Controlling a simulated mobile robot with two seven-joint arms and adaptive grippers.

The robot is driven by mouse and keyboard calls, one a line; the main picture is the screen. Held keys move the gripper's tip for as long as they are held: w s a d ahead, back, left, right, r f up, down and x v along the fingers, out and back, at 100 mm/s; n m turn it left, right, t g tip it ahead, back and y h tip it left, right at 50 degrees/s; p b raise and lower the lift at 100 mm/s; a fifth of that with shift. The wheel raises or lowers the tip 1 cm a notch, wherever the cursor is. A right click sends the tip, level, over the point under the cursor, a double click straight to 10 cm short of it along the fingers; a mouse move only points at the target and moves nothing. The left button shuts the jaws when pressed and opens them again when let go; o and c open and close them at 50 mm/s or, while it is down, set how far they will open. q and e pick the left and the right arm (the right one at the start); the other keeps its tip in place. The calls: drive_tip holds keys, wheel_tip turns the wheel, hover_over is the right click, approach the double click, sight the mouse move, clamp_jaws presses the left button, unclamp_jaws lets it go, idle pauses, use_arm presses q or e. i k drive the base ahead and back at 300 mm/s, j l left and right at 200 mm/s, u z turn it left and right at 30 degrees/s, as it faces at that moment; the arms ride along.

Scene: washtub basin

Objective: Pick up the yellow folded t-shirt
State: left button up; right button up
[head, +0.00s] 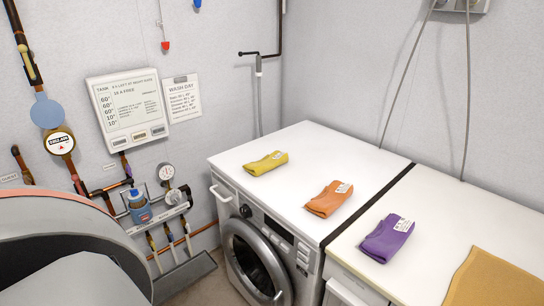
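The yellow folded t-shirt (265,163) lies flat on the white top of the washing machine (310,150), at its left part.
An orange folded shirt (327,200) lies right of the yellow one, near the machine's front edge. A purple folded shirt (384,241) and a tan cloth (492,280) lie on the white surface past a dark gap (370,203). Pipes and gauges line the left wall.

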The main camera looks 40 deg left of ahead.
sight(269, 162)
drive_tip(key=k+j+u, duration=0.1)
drive_tip(key=u, duration=1.1)
drive_tip(key=j, duration=0.1)
